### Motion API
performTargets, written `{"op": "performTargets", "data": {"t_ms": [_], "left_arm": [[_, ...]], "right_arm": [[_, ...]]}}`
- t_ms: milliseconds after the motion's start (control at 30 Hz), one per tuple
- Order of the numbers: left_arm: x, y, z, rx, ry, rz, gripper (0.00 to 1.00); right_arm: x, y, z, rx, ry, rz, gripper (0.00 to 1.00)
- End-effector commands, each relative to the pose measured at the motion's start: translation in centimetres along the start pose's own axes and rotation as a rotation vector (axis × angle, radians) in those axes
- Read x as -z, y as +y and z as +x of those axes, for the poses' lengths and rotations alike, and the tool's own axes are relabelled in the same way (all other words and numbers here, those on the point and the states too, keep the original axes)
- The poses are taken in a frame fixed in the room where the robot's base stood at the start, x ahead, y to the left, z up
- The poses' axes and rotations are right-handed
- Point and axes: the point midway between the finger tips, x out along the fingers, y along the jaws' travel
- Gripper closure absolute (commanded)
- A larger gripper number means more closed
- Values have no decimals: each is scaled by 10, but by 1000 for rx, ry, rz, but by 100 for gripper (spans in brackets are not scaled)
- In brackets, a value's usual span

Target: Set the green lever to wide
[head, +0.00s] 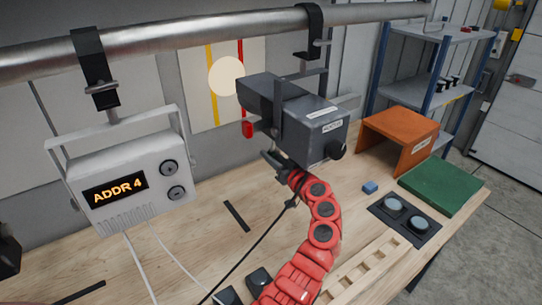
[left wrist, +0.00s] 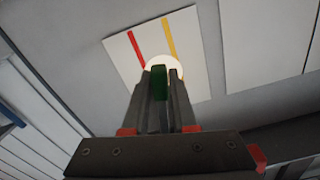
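A dark grey lamp box (head: 308,128) hangs by a clamp from the overhead pipe, with a red tab (head: 248,129) on its left side. My left gripper (head: 276,160) is just under the box, at the end of the red arm. In the left wrist view, the green lever (left wrist: 160,84) stands between the two dark fingers of this gripper (left wrist: 162,88), which sit close against both its sides. The lever is hidden in the head view, and its setting cannot be read. My right gripper is not in view.
A round light spot (head: 227,76) falls on the striped wall panel (head: 197,99). A white box reading "ADDR 4" (head: 125,186) hangs at left. An orange stand (head: 398,138), green mat (head: 440,188) and black pad with two round discs (head: 404,219) lie on the wooden bench (head: 195,232).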

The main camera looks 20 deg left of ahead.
Motion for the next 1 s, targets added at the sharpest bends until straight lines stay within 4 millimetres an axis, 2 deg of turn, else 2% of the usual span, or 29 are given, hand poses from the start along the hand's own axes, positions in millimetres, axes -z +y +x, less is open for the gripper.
{"op": "performTargets", "data": {"t_ms": [33, 100, 133, 1000], "left_arm": [[0, 0, 0, 0, 0, 0, 85], [0, 0, 0, 0, 0, 0, 98], [0, 0, 0, 0, 0, 1, 100], [0, 0, 0, 0, 0, 1, 100]], "right_arm": [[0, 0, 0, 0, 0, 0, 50], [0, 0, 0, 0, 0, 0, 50], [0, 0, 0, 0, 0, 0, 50], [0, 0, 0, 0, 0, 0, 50]]}}
